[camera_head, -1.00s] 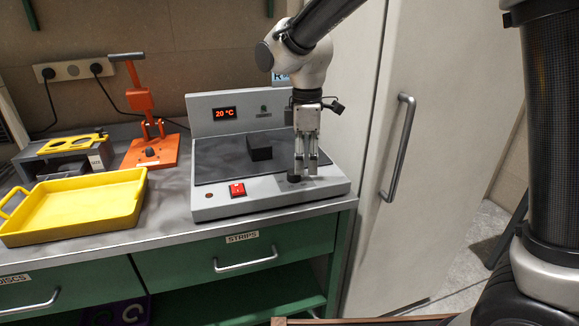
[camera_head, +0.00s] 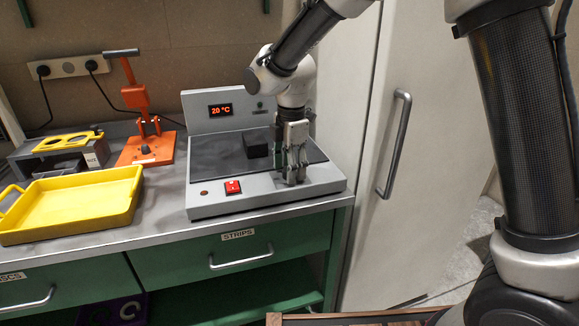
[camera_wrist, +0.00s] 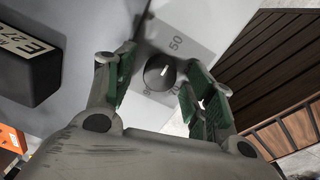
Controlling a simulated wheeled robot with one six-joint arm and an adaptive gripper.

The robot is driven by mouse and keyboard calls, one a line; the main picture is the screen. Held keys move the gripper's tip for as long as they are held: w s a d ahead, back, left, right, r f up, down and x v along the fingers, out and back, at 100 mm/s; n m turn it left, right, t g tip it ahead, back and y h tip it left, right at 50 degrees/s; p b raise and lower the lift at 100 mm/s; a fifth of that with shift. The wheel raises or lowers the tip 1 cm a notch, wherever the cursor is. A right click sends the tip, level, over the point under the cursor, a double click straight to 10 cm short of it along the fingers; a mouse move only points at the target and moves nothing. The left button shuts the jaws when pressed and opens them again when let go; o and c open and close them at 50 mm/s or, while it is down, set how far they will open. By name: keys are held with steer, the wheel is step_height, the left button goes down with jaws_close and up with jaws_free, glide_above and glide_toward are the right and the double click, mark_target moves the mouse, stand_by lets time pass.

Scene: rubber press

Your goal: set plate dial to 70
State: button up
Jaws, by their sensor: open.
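The plate dial (camera_wrist: 160,72) is a round black knob with a white pointer line. In the wrist view it lies between the two green-padded fingers of my gripper (camera_wrist: 158,78). The fingers are open, with a gap showing on each side of the knob. The number 50 shows beside the dial; other numbers near it are partly hidden by the fingers. In the head view my gripper (camera_head: 295,174) points down at the front right corner of the grey hot plate press (camera_head: 225,207), hiding the dial. The red display (camera_head: 221,110) reads 20 °C.
A black block (camera_head: 256,145) sits on the dark plate left of my gripper. A red switch (camera_head: 233,187) is on the press front. A yellow tray (camera_head: 82,205) and an orange hand press (camera_head: 146,149) stand further left. A white cabinet door (camera_head: 365,130) stands close on the right.

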steer(key=shift+f, duration=0.1)
steer(key=c, duration=1)
steer(key=shift+c, duration=0.2)
